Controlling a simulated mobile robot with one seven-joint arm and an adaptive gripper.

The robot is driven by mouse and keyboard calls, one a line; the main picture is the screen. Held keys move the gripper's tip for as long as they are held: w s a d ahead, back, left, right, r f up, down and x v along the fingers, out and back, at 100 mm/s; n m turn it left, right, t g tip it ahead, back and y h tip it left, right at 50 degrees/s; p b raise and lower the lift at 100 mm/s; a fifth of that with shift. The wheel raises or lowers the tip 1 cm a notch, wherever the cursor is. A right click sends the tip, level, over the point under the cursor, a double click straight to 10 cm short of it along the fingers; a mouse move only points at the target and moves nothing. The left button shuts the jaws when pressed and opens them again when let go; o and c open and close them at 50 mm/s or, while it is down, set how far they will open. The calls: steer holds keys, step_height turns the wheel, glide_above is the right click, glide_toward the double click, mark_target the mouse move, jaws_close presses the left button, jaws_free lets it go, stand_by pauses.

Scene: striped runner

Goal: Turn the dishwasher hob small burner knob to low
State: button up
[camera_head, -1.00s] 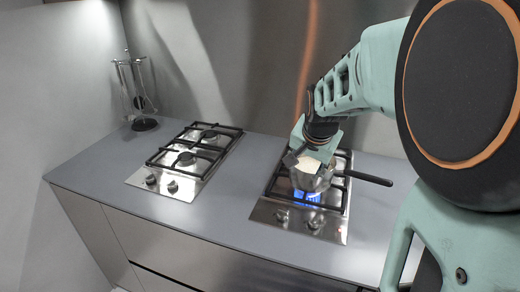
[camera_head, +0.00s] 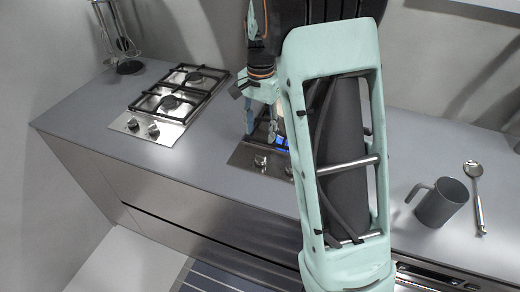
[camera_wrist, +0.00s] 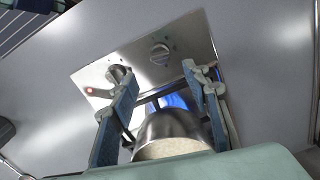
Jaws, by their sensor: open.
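The right hob (camera_head: 240,158) has a blue flame lit and is partly hidden by my arm in the head view. Its two silver knobs show there: a left knob (camera_head: 260,161) and a right knob (camera_head: 289,170). The wrist view shows the hob plate (camera_wrist: 200,45) with one knob (camera_wrist: 160,52) and another (camera_wrist: 117,73) near a small red light (camera_wrist: 90,91). I cannot tell which knob is the small burner's. My gripper (camera_wrist: 160,80) is open and empty above the hob; it also shows in the head view (camera_head: 263,112). A metal pot (camera_wrist: 170,130) shows between its fingers.
A second hob (camera_head: 165,105) with black grates and two knobs stands to the left. A grey mug (camera_head: 442,203) and a ladle (camera_head: 476,195) lie right of my arm on the counter (camera_head: 80,110). A utensil stand (camera_head: 128,62) is at the back left.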

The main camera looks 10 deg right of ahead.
mark_target(261, 156)
step_height(261, 156, down, 9)
steer(key=shift+f+p, duration=0.1)
steer(key=shift+p, duration=0.2)
steer(key=shift+c, duration=0.4)
steer(key=c, duration=1.1)
